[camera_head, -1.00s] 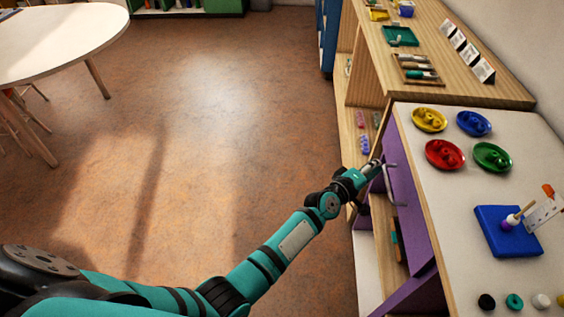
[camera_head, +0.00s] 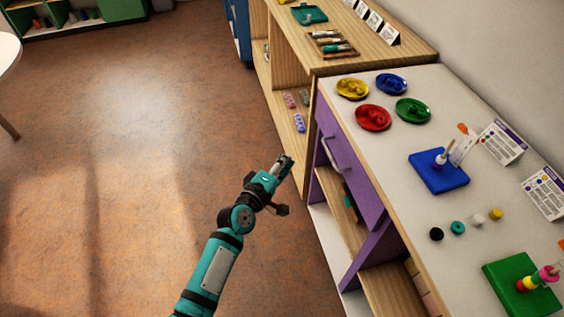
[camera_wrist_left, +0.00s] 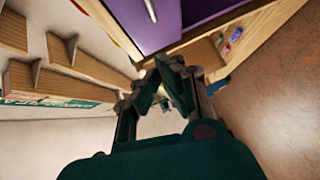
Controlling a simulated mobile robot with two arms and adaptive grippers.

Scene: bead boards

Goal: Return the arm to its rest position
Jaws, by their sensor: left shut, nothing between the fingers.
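My left gripper (camera_head: 284,163) is teal and dark grey. In the head view it hangs in the air over the floor, left of the purple drawer (camera_head: 341,160) and apart from its handle. It is shut and empty. In the left wrist view the shut fingers (camera_wrist_left: 160,72) point toward the cabinet, with the purple drawer front (camera_wrist_left: 170,18) and a silver handle above them. My right gripper is not in any view.
The white-topped cabinet (camera_head: 400,140) stands to the right, with open shelves below. On top are coloured dishes, a blue bead board (camera_head: 438,171), several loose beads and a green bead board (camera_head: 520,288). A wooden shelf (camera_head: 350,55) adjoins behind.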

